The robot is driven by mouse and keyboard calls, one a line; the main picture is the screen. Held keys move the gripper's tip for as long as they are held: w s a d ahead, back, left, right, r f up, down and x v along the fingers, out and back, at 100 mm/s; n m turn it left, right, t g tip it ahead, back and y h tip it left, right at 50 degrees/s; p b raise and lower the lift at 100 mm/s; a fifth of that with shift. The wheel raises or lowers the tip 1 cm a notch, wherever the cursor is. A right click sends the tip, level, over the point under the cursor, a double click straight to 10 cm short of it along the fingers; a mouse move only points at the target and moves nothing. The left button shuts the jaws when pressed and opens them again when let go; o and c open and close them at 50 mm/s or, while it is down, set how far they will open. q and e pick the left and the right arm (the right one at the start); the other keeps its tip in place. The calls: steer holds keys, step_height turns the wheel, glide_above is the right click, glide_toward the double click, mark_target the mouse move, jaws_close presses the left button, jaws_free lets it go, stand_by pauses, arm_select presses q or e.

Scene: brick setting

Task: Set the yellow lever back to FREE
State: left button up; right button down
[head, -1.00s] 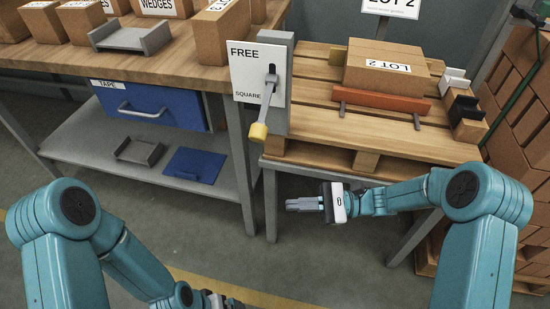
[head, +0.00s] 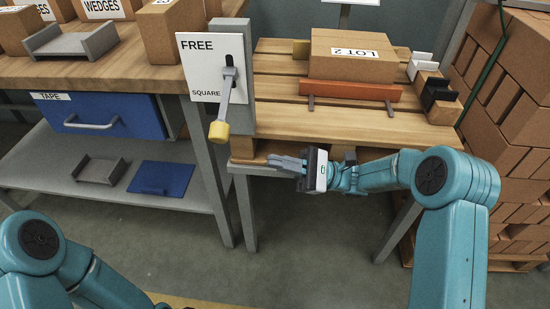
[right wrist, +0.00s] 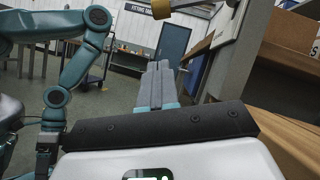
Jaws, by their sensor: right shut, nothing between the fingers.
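The yellow lever has a grey shaft (head: 226,98) and a yellow knob (head: 218,131). It tilts down from a slot in a grey post, and its knob hangs just below the white plate (head: 197,72), past the lower word SQUARE; FREE is printed at the top. My right gripper (head: 273,160) is shut and empty, below and to the right of the knob, apart from it. In the right wrist view its fingers (right wrist: 153,86) are together, and the knob (right wrist: 162,9) shows beyond them at the top edge. Only a dark part of my left gripper's end shows at the wrist view's lower left.
A wooden pallet table (head: 285,120) beside the post holds the LOT 2 box (head: 352,55) and an orange bar (head: 350,90). The left bench (head: 140,75) carries boxes and a grey tray. A blue TAPE drawer (head: 100,115) hangs below it. Open floor lies in front.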

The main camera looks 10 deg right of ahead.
steer(key=d+r+b+x, duration=0.1)
steer(key=r+b+x, duration=0.1)
steer(key=x, duration=0.8)
steer(key=shift+s, duration=0.65)
steer(key=shift+r, duration=0.15)
